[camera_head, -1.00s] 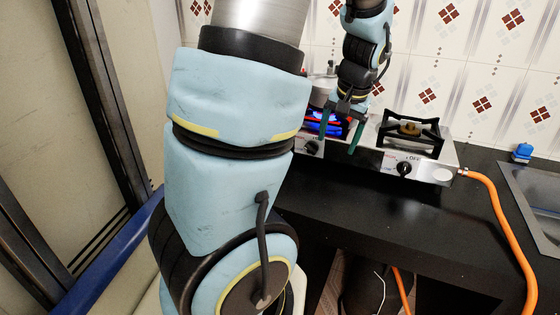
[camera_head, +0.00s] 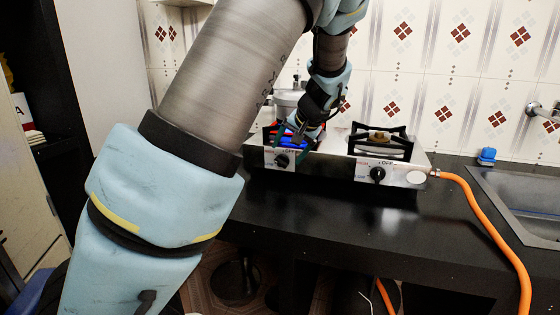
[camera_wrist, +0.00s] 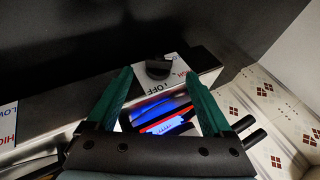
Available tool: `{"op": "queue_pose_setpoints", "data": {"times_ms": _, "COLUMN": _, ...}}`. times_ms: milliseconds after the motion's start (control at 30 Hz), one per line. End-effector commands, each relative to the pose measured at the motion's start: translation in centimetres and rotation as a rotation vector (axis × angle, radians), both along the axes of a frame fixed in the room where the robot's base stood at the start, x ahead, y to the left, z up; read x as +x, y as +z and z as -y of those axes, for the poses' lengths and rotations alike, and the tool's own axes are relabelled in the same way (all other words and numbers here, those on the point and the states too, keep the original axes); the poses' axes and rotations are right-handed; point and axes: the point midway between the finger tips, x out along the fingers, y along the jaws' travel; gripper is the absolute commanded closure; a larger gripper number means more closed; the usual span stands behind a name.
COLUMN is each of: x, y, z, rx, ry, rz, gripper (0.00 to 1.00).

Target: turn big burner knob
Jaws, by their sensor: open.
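The stove (camera_head: 336,168) has two black knobs on its silver front. The left knob (camera_head: 282,160) sits below the lit left burner (camera_head: 279,138), with blue and red glow. The right knob (camera_head: 377,174) sits below the unlit right burner (camera_head: 380,143). The frames do not tell which burner is the big one. My gripper (camera_head: 292,143) is by the left burner, near the left knob. In the wrist view my open gripper (camera_wrist: 158,75) has its green fingers spread. The left knob (camera_wrist: 158,68) shows between the fingertips, beside "OFF" lettering; contact cannot be told.
A metal pot (camera_head: 289,103) stands behind my gripper at the left burner. An orange hose (camera_head: 497,212) runs from the stove's right end across the black counter (camera_head: 350,213). A sink (camera_head: 520,200) and a blue object (camera_head: 487,155) are at right. The counter before the stove is clear.

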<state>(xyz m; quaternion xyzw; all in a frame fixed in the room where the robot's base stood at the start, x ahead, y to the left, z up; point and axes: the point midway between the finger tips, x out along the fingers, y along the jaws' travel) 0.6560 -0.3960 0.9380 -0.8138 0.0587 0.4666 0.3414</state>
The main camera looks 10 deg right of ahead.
Motion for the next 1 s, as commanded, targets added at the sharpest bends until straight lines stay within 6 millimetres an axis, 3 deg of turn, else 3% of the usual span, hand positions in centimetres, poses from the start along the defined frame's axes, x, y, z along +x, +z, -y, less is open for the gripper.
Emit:
{"op": "queue_pose_setpoints", "data": {"times_ms": 300, "x": 2.7, "y": -3.8, "z": -1.1, "rx": 0.001, "ry": 0.000, "rz": -0.001, "gripper": 0.15}}
{"op": "queue_pose_setpoints", "data": {"times_ms": 700, "x": 3.1, "y": -4.5, "z": -1.2, "rx": -0.001, "ry": -0.002, "rz": -0.001, "gripper": 0.15}}
{"op": "queue_pose_setpoints", "data": {"times_ms": 1000, "x": 3.1, "y": -4.5, "z": -1.2, "rx": -0.001, "ry": -0.001, "rz": -0.001, "gripper": 0.46}}
